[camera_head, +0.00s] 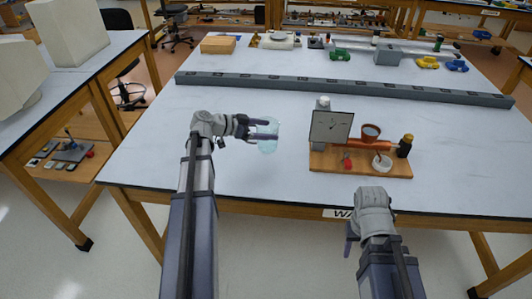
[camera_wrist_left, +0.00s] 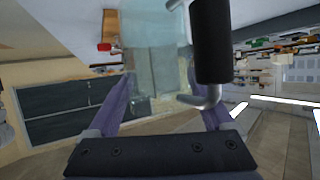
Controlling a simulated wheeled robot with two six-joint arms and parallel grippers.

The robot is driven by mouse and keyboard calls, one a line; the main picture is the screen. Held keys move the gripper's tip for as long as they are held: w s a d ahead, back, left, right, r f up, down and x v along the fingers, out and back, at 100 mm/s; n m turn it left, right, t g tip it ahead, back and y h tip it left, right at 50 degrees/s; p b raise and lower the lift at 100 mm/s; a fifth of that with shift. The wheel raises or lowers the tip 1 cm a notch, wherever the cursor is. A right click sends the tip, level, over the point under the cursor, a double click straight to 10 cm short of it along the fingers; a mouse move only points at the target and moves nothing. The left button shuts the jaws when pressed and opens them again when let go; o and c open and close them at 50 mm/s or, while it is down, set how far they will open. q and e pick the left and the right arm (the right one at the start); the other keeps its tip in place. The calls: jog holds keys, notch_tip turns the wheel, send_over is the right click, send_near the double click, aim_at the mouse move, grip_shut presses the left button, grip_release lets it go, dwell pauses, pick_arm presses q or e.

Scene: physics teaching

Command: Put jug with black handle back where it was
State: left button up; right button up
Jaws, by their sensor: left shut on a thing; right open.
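The jug (camera_head: 267,146) is clear and bluish, at the left-middle of the white table, in the fingers of my left gripper (camera_head: 266,130). In the left wrist view the see-through jug (camera_wrist_left: 150,55) lies between the two purple fingers, with its black handle (camera_wrist_left: 210,40) at the right. My left gripper is shut on the jug's body. I cannot tell whether its base touches the table. My right gripper (camera_head: 351,236) is open and empty, in front of the table's near edge; its fingers are partly hidden.
A long grey track (camera_head: 340,88) crosses behind. A cardboard box (camera_head: 218,45) and toy cars stand farther back. The tabletop left of the jug is clear.

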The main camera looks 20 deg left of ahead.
aim_at(259, 145)
pick_arm(q)
jog(key=shift+f+b, duration=0.95)
jog(key=shift+f, duration=0.65)
pick_arm(e)
jog(key=shift+f, duration=1.6)
pick_arm(q)
jog(key=shift+f, duration=0.1)
pick_arm(e)
jog(key=shift+f, duration=0.1)
pick_arm(q)
notch_tip(259, 145, down, 4)
jog(key=b, duration=0.3)
jog(key=shift+r+b, duration=0.25)
jog(key=shift+b, duration=0.1)
pick_arm(e)
notch_tip(259, 145, down, 4)
jog(key=shift+r, duration=0.25)
pick_arm(q)
jog(key=shift+f, duration=0.2)
jog(key=o, duration=1.5)
pick_arm(e)
jog(key=shift+f, duration=0.15)
pick_arm(q)
jog(key=shift+r, duration=0.1)
